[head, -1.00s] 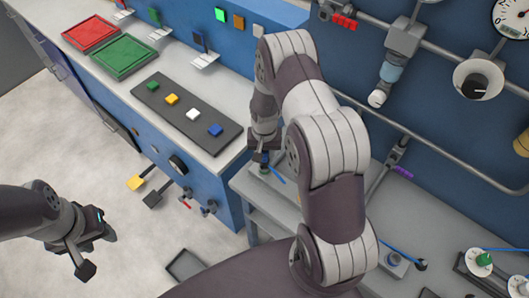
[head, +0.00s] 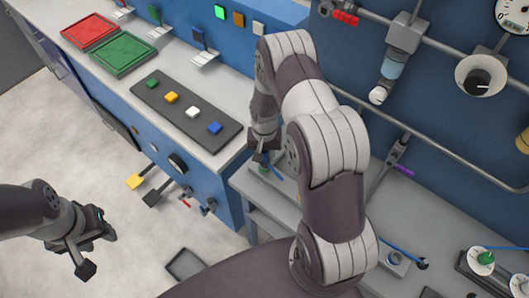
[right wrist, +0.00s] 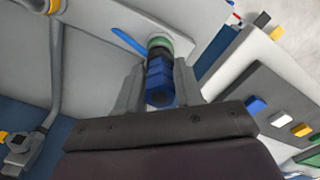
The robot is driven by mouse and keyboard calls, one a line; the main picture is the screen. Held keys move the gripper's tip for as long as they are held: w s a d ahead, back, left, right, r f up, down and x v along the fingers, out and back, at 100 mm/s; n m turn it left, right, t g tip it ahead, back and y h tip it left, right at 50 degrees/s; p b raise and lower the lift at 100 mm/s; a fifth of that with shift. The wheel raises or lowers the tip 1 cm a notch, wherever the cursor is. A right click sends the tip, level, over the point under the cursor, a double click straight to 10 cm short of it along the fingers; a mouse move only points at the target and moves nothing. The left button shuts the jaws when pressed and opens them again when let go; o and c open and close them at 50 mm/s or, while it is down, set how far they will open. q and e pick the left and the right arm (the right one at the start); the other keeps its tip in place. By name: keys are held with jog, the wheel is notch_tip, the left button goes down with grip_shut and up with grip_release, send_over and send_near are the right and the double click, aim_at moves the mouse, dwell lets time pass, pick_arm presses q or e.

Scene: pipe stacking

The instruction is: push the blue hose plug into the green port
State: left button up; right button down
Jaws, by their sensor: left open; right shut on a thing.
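The blue hose plug (right wrist: 160,85) is between the fingers of my right gripper (right wrist: 158,88), which is shut on it. Beyond the plug, the green port (right wrist: 159,42) shows as a ring in line with it. The plug's far end meets or overlaps the ring; I cannot tell how deep it sits. In the head view my right gripper (head: 266,157) is just above the green port (head: 264,170) on the grey bench, and the plug is mostly hidden. My left gripper (head: 98,253) is open and empty over the floor, far from the port.
A blue hose (right wrist: 128,42) lies beside the green port. A dark strip with coloured buttons (head: 187,112) and red and green trays (head: 125,56) are on the left counter. Pipes and a gauge line the back wall. Another hose fitting (head: 394,259) is at the bench's right.

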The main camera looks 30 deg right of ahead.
jog(key=shift+f+b, duration=0.5)
jog(key=shift+f, duration=0.25)
jog(key=shift+r, duration=0.1)
jog(key=c, duration=0.6)
grip_release()
jog(key=shift+c, duration=0.2)
notch_tip(320, 180, up, 13)
jog(key=shift+f+b, duration=0.15)
jog(key=shift+b, duration=0.95)
